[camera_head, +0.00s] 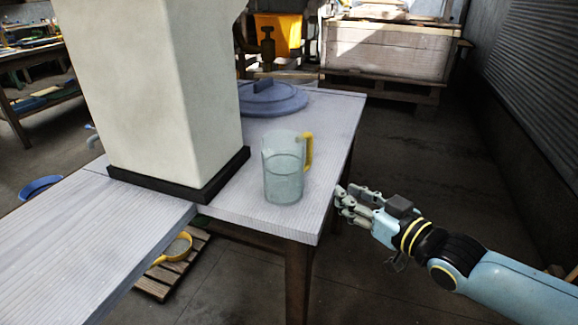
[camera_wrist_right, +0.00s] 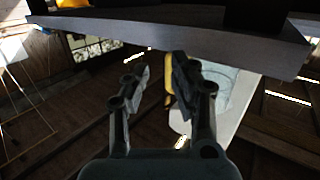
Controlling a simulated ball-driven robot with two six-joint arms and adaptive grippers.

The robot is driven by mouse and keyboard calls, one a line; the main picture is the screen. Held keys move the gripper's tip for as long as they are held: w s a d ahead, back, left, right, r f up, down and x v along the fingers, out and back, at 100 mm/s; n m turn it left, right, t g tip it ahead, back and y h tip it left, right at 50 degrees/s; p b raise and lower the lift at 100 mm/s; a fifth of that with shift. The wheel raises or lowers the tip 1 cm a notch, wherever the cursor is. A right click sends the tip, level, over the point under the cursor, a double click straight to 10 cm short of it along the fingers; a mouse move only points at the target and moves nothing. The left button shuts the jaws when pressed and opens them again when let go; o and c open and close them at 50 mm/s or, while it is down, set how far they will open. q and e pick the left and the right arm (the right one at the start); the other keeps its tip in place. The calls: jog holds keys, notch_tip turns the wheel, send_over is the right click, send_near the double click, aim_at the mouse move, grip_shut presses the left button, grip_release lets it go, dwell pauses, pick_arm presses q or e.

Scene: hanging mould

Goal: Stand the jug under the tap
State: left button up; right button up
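The jug (camera_head: 284,178) is clear with a yellow handle (camera_head: 308,152) on its right side. It stands upright on the pale table, near the front right corner. My right gripper (camera_head: 350,197) is to the right of the jug, just off the table's right edge and apart from the jug. In the right wrist view my right gripper (camera_wrist_right: 158,68) has its fingers apart with nothing held. The jug (camera_wrist_right: 222,90) shows behind the right finger, its yellow handle partly hidden by that finger. My left gripper is not in view.
A tall pale block (camera_head: 150,90) on a black base stands on the table (camera_head: 328,150) left of the jug and hides what is behind it. A blue round lid (camera_head: 275,100) lies behind the jug. A yellow pan (camera_head: 174,250) lies low on a pallet.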

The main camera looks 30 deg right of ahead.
jog(key=t, duration=0.1)
send_near(311, 154)
jog(key=shift+y, duration=0.4)
jog(key=w+b, duration=0.2)
jog(key=w, duration=0.2)
jog(key=shift+w, duration=0.4)
jog(key=shift+w+a+r, duration=0.1)
jog(key=shift+w, duration=0.5)
jog(key=w, duration=0.2)
jog(key=w+p, duration=0.1)
jog(key=w, duration=0.1)
jog(key=shift+a, duration=0.25)
jog(key=shift+w, duration=0.4)
jog(key=shift+f, duration=0.2)
grip_shut()
